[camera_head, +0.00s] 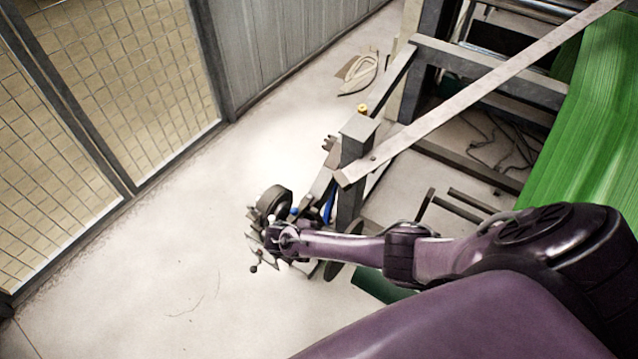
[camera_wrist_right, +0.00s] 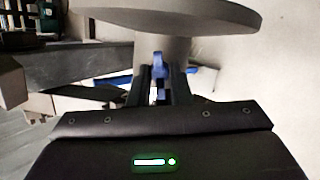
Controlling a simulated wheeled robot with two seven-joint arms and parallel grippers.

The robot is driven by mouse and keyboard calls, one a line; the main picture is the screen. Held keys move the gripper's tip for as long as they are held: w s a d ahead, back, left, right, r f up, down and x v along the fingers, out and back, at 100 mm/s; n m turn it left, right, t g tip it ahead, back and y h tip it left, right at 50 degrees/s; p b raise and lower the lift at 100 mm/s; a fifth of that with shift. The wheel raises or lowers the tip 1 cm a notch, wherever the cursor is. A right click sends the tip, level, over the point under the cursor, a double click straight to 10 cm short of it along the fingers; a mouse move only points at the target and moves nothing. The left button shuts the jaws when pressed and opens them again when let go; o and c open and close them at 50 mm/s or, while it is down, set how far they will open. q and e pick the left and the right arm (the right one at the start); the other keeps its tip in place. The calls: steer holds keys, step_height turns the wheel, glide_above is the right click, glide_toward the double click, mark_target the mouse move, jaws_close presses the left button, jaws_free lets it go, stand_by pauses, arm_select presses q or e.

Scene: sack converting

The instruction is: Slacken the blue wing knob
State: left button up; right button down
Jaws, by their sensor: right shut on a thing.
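The blue wing knob (camera_wrist_right: 160,64) stands upright between the two dark fingers of my right gripper (camera_wrist_right: 161,80) in the right wrist view. The fingers are shut on it, and its lower part is partly hidden by them. It sits in front of a pale cylindrical hub under a wide grey disc. In the head view my right arm reaches in from the right, and my right gripper (camera_head: 285,238) is at the machine's end. A small blue spot (camera_head: 294,211), probably the knob, shows just above it. My left gripper is not in view.
The grey disc (camera_wrist_right: 170,18) hangs close above the fingers. In the head view a dark roller (camera_head: 273,203) and a steel post (camera_head: 352,170) stand near the gripper. Green sheet material (camera_head: 590,120) lies at the right. The floor to the left is clear up to the mesh fence (camera_head: 125,70).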

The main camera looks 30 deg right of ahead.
steer(key=n+t, duration=0.1)
steer(key=n, duration=0.4)
steer(key=shift+s+n+h, duration=0.1)
steer(key=shift+n+h, duration=0.3)
steer(key=n+t, duration=0.1)
steer(key=n, duration=0.4)
steer(key=shift+s+a+f+n, duration=0.1)
steer(key=shift+n, duration=0.3)
steer(key=n, duration=0.3)
steer(key=n+t, duration=0.1)
steer(key=n, duration=0.1)
steer(key=shift+s+n+t+p, duration=0.15)
steer(key=shift+n+t+p, duration=0.15)
steer(key=shift+n, duration=0.1)
steer(key=n, duration=0.5)
steer(key=shift+s+t+y, duration=0.15)
steer(key=shift+t+y, duration=0.25)
steer(key=shift+n, duration=0.3)
steer(key=c, duration=1.3)
jaws_free()
